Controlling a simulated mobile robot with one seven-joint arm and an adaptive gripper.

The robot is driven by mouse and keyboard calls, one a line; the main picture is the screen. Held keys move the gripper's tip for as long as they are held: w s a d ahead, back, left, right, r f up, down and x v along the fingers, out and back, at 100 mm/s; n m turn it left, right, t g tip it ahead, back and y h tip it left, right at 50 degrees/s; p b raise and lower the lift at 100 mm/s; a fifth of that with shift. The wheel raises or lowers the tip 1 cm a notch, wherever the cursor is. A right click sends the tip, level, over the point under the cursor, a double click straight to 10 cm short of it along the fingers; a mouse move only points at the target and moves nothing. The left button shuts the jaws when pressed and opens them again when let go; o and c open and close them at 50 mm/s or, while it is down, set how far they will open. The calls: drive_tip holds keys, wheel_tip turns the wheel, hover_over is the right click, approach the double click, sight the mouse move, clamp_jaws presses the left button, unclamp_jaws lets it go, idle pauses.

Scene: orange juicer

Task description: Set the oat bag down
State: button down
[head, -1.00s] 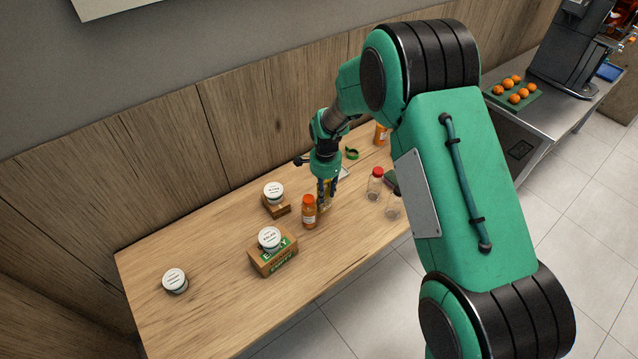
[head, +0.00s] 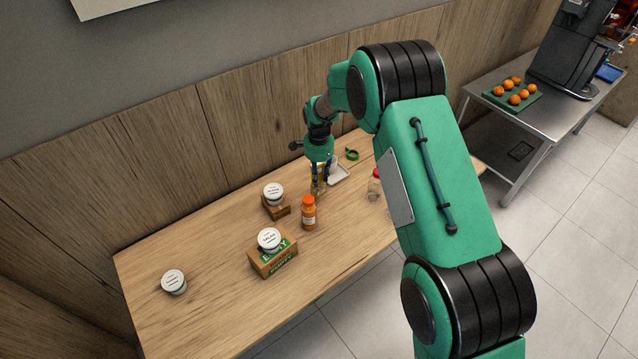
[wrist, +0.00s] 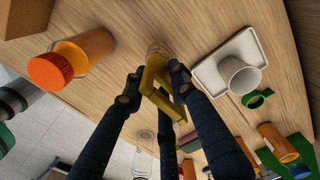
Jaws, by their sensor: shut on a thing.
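My gripper (head: 318,182) is over the table behind the orange-capped bottle and points down. In the wrist view its fingers (wrist: 155,84) are shut on a yellow, frame-like thing (wrist: 158,78), which I take for the oat bag. A pale, see-through part shows beyond the yellow part. In the head view the held thing is small, yellowish and partly hidden by the fingers. I cannot tell whether its bottom touches the wooden table (head: 215,270).
An orange-capped bottle (head: 308,214) stands close in front of my gripper. A lidded jar sits on a wooden block (head: 276,208) to the left. A white tray (wrist: 208,76) with a white cup (wrist: 240,75) and a green ring (wrist: 258,99) lie close by.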

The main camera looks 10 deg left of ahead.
drive_tip(key=shift+f+b, duration=0.3)
drive_tip(key=shift+f, duration=1.45)
drive_tip(key=shift+f, duration=0.1)
drive_tip(key=c, duration=1.4)
unclamp_jaws()
wheel_tip(320, 180, up, 12)
drive_tip(key=shift+r+p, duration=0.1)
drive_tip(key=shift+p, duration=0.7)
